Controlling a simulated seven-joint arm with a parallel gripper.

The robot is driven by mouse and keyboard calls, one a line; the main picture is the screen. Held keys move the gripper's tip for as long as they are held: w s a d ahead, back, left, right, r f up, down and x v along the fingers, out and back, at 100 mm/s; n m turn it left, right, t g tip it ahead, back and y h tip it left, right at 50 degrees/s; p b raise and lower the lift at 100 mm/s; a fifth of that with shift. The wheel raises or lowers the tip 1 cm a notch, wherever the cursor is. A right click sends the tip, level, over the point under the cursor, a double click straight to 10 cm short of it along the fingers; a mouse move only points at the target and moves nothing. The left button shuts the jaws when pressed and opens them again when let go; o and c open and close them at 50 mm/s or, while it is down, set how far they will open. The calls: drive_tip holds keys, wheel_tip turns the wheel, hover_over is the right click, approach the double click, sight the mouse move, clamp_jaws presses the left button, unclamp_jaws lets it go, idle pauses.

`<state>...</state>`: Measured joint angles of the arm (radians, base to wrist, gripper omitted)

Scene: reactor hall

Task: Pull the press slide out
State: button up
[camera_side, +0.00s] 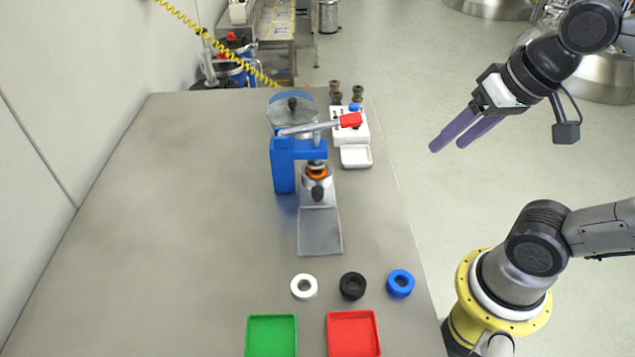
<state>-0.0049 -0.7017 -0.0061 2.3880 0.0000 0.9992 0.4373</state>
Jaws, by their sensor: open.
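A blue press (285,165) stands on the grey table, with a round clear-topped part above and a silver lever with a red grip (350,119) pointing right. Under the press head sits the slide (317,188), a silver block with a dark knob at its front and an orange ring on top. A flat metal track (320,232) runs from it toward the camera. How far the slide sits under the head is hard to tell. My gripper (447,142) has two purple fingers, apart and empty. It hangs in the air right of the table, well clear of the press.
A white ring (304,287), a black ring (352,286) and a blue ring (400,283) lie before the track. A green tray (271,336) and a red tray (353,334) are nearest the camera. A white device (350,132) and white dish (356,157) stand behind. The table's left is clear.

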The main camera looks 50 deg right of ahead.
drive_tip(key=w+a+r+m+g, duration=0.1)
drive_tip(key=w+a+r+m, duration=0.1)
drive_tip(key=w+r+m, duration=0.3)
drive_tip(key=m+g, duration=0.2)
drive_tip(key=g, duration=0.2)
hover_over(318, 190)
wheel_tip(318, 190, down, 8)
wheel_tip(318, 190, down, 13)
drive_tip(key=shift+w+r, duration=0.1)
clamp_jaws()
idle(0.9)
